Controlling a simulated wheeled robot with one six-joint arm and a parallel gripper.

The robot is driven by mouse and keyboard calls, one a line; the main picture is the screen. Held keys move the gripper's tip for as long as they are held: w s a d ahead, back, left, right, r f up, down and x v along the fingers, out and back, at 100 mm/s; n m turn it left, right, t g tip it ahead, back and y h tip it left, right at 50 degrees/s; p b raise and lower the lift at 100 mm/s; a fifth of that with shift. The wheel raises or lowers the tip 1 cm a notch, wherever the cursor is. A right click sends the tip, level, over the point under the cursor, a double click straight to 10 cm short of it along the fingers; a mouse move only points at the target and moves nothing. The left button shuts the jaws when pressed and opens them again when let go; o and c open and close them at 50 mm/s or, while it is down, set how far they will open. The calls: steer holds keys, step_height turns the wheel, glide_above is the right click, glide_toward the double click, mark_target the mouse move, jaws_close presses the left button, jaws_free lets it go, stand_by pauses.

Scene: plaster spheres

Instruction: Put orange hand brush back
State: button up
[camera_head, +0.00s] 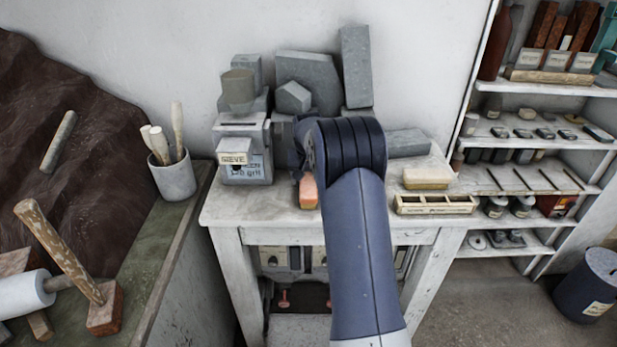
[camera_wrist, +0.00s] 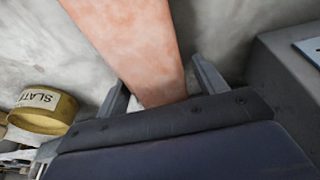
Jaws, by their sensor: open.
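The orange hand brush (camera_head: 308,191) lies on the white worktable (camera_head: 270,217), just right of the grey labelled box. In the wrist view the orange brush (camera_wrist: 130,40) fills the upper middle as a long flat pinkish-orange piece. My gripper (camera_wrist: 158,75) is open, with one finger on each side of the brush's near end. I cannot tell whether the fingers touch it. In the head view my arm hides most of the gripper and perhaps part of the brush.
The grey labelled box (camera_head: 246,172) stands close left of the brush, with grey blocks (camera_head: 308,75) behind. A divided tray (camera_head: 434,204) and a pale block (camera_head: 427,178) sit right. In the wrist view, a yellow labelled round container (camera_wrist: 42,112) is at left.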

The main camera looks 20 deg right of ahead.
mark_target(309, 179)
steer(key=b+v, duration=0.1)
steer(key=v, duration=1.1)
steer(key=shift+r+b, duration=0.2)
steer(key=shift+b, duration=0.2)
